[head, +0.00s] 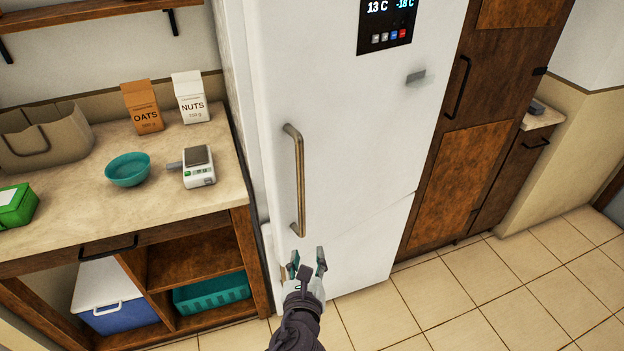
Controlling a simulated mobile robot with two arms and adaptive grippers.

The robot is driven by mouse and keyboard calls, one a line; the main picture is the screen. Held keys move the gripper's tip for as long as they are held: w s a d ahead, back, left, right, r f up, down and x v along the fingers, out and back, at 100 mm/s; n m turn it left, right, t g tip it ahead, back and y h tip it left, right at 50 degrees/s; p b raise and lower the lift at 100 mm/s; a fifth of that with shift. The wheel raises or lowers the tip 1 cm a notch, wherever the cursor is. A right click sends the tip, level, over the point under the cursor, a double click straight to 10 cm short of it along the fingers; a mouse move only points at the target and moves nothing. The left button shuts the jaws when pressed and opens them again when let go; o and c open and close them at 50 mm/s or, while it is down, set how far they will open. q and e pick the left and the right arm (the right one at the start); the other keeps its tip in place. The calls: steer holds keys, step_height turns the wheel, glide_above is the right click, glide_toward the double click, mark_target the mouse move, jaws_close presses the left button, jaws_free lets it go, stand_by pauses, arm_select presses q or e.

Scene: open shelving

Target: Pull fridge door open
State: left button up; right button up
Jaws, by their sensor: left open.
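The white fridge (357,130) stands upright in the middle of the head view, with its upper door shut. A long vertical metal handle (299,182) runs along the left side of this door. My left gripper (307,257) is in front of the fridge, just below the lower end of the handle in the picture. Its two fingers point up and are spread apart, with nothing between them. It does not hold the handle. My right gripper is not in view.
A blue cooler (112,302) and a teal crate (212,292) sit below. Brown cabinets (478,120) stand right of the fridge. The tiled floor (480,290) is clear.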

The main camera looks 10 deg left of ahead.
mark_target(300, 181)
arm_select(q)
step_height(300, 181, up, 12)
steer(key=s+a+m+t+y, duration=0.1)
steer(key=m+t+y, duration=0.1)
steer(key=p+x, duration=0.2)
steer(key=x, duration=1.1)
steer(key=shift+d+r, duration=0.1)
steer(key=shift+c, duration=0.3)
jaws_close()
